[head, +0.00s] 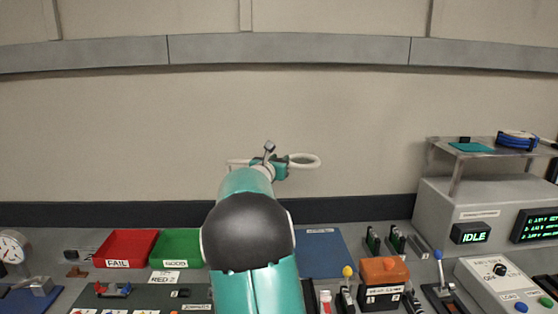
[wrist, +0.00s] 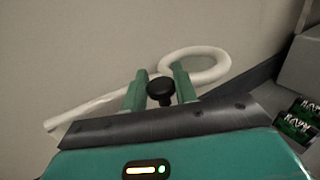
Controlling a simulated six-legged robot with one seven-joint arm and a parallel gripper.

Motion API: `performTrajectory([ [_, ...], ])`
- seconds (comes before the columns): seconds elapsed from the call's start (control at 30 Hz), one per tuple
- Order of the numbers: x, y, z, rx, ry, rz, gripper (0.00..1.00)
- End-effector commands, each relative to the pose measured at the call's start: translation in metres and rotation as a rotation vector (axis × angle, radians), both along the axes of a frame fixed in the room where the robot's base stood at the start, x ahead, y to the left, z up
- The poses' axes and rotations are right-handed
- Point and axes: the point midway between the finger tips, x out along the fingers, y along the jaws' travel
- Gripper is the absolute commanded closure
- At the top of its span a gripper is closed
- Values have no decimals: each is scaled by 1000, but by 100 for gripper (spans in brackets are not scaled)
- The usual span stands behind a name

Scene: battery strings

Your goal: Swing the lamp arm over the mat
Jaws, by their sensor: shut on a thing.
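The lamp is a white ring (head: 304,160) on a thin white arm, seen in front of the back wall. In the wrist view the ring (wrist: 222,66) is at upper right and the white lamp arm (wrist: 90,110) runs to the lower left. My gripper (head: 272,164) is at the lamp, left of the ring. In the wrist view its green fingers (wrist: 160,88) are shut on a black knob (wrist: 160,92). How the knob joins the lamp is hidden. A blue mat (head: 322,258) and a dark green mat (head: 140,293) lie on the bench below, partly hidden by my arm.
A red FAIL bin (head: 126,246) and a green GOOD bin (head: 181,246) stand left of my arm. An orange-topped box (head: 385,270), a blue-knobbed lever (head: 438,256) and a grey cabinet with an IDLE display (head: 470,233) stand at right. The air around the lamp is clear.

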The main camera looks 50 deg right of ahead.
Motion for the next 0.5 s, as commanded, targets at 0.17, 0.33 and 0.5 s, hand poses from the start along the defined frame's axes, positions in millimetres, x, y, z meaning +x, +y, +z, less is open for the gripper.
performTrajectory([
  [0.17, -2, 16, 0, 0, -1, -69, 100],
  [0.33, -5, 37, -1, 1, 0, -180, 100],
  [0.5, -5, 65, -2, 0, 2, -327, 100],
])
